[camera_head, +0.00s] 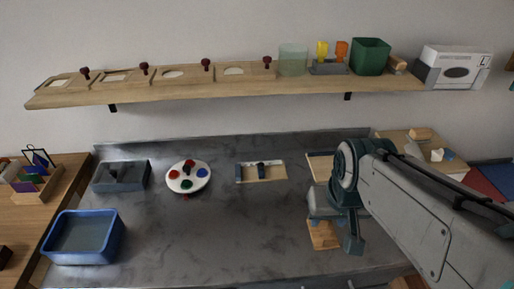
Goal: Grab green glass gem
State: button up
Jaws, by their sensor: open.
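A round white dish (172,186) sits on the grey counter, left of its middle, with several small coloured pieces on it. A green piece (187,184) that looks like the green glass gem lies near the front of the dish, close to red and blue ones. The pieces are too small to make out their shape. My gripper (352,246) is open and points down over the right part of the counter, well to the right of the dish and apart from it. Nothing shows between its fingers, though they are small in this view.
A blue bin (84,262) stands at the front left, with a grey tray (121,188) behind it. A small wooden tool tray (262,181) lies between dish and arm. A wooden shelf (220,87) hangs above. Bare counter lies in front of the dish.

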aim_at(185, 183)
jog(key=z, duration=0.05)
jog(key=k, duration=0.5)
jog(key=z, duration=1.95)
jog(key=k, duration=1.15)
jog(key=u, duration=2.15)
jog(key=i, duration=1)
